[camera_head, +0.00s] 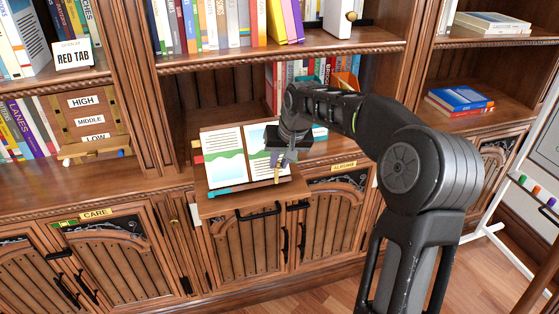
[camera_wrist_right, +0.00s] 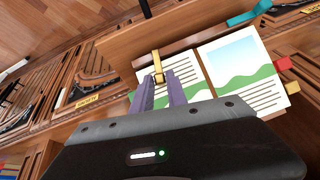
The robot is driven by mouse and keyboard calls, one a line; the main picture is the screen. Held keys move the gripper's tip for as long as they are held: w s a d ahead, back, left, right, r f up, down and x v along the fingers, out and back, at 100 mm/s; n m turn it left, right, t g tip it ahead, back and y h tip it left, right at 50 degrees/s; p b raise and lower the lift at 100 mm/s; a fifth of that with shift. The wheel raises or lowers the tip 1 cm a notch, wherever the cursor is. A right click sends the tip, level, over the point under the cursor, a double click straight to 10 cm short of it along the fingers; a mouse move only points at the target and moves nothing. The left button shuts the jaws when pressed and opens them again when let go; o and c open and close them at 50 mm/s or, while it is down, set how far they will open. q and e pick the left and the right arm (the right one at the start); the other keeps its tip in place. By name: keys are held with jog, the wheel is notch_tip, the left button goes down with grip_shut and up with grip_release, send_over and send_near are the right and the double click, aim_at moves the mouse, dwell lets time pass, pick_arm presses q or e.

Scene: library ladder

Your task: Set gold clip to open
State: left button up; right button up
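The gold clip (camera_wrist_right: 158,66) is a small brass-coloured piece at the edge of the open book's (camera_wrist_right: 232,72) page, by the board it rests on. In the head view the clip (camera_head: 277,175) shows just below my right gripper (camera_head: 283,160). In the wrist view my right gripper (camera_wrist_right: 160,78) has its two purple fingers apart, with the lower part of the clip between their tips. I cannot tell whether the fingers touch it. The open book (camera_head: 223,161) lies on a wooden pull-out board (camera_head: 250,203); the gripper and wrist hide part of its right page. My left gripper is not in view.
Shelves of books stand above and behind the board. Cabinet doors with dark handles (camera_head: 259,212) are below it. A wooden rack labelled HIGH, MIDDLE, LOW (camera_head: 88,122) stands at left. A white stand (camera_head: 495,223) is at right. Bare floor shows at lower right.

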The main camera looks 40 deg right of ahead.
grip_shut()
jog(key=shift+s+d, duration=0.1)
jog(key=shift+d, duration=0.05)
dwell(0.4)
jog(key=shift+s+d+f+m+t+y+b, duration=0.2)
jog(key=shift+d+m+y+b, duration=0.15)
jog(key=shift+m+b, duration=0.15)
jog(key=shift+s+d+f+m+t+y+b, duration=0.1)
jog(key=shift+d+f+m+t+y+b, duration=0.1)
jog(key=shift+m+y+b, duration=0.3)
jog(key=shift+s+d+f+m+t+y+b, duration=0.2)
jog(key=shift+d+m+t+y+b, duration=0.1)
jog(key=shift+m+b, duration=0.3)
jog(key=s+f+m+t+b, duration=0.1)
jog(key=m+b, duration=0.1)
jog(key=b, duration=0.1)
jog(key=s+d+f+m+t+y+b, duration=0.1)
jog(key=m+t+b, duration=0.1)
jog(key=m+b, duration=0.1)
jog(key=s+f+m+t+y+b, duration=0.1)
jog(key=m+b, duration=0.2)
jog(key=b, duration=0.2)
jog(key=shift+d+f+t, duration=0.2)
jog(key=shift+d+t, duration=0.1)
jog(key=shift+s+f+m+t+b, duration=0.15)
jog(key=shift+s+m+t+b, duration=0.2)
jog(key=shift+m+b, duration=0.75)
